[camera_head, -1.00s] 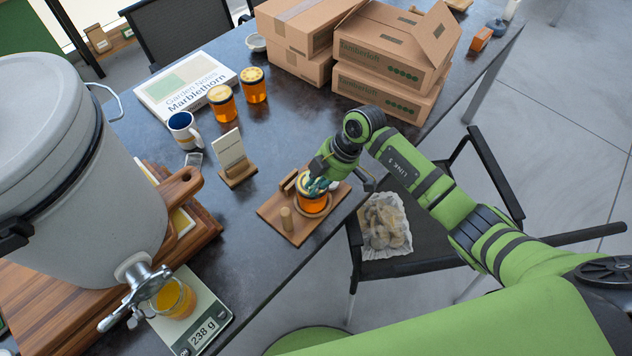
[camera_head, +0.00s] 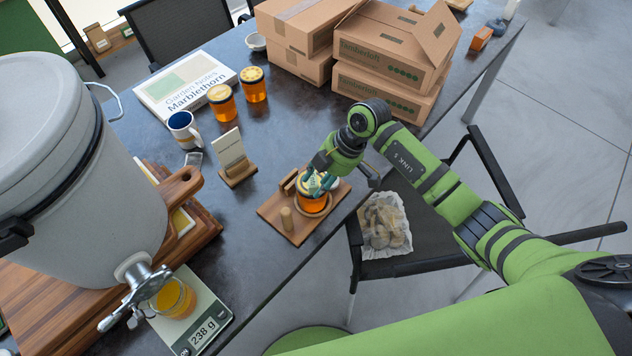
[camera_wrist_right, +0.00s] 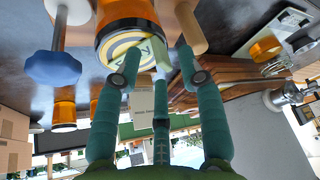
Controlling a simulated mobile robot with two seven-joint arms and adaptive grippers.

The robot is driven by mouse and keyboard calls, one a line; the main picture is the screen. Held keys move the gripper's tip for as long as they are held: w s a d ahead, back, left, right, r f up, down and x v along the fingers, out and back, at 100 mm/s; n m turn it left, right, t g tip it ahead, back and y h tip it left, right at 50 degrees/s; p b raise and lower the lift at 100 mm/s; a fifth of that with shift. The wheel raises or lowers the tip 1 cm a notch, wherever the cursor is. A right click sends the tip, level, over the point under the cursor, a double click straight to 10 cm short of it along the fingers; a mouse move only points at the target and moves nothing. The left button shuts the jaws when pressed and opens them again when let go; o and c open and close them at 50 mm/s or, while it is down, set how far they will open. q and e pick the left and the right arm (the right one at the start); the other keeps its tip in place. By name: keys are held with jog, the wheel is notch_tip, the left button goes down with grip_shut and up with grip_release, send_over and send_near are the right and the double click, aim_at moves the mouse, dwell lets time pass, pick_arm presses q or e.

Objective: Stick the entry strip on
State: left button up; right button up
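An orange honey jar (camera_head: 313,203) with a patterned yellow lid stands upright on a small wooden fixture (camera_head: 274,212) near the table edge. My right gripper (camera_head: 318,183) is over this jar, fingers pointing down at its lid. In the right wrist view the jar (camera_wrist_right: 124,12) and its lid (camera_wrist_right: 124,48) are just beyond the fingertips (camera_wrist_right: 158,66). The fingertips stand apart around a pale patch at the lid's edge, which may be the entry strip. I cannot tell whether they grip it. My left gripper is out of view.
A card in a wooden holder (camera_head: 238,175), a mug (camera_head: 184,131) and two lidded jars (camera_head: 221,104) stand behind. Left are a grey honey tank (camera_head: 75,170) and a scale (camera_head: 196,318) reading 238 g. Cardboard boxes (camera_head: 385,90) occupy the back.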

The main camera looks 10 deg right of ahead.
jog(key=v, duration=1)
jog(key=shift+r, duration=0.25)
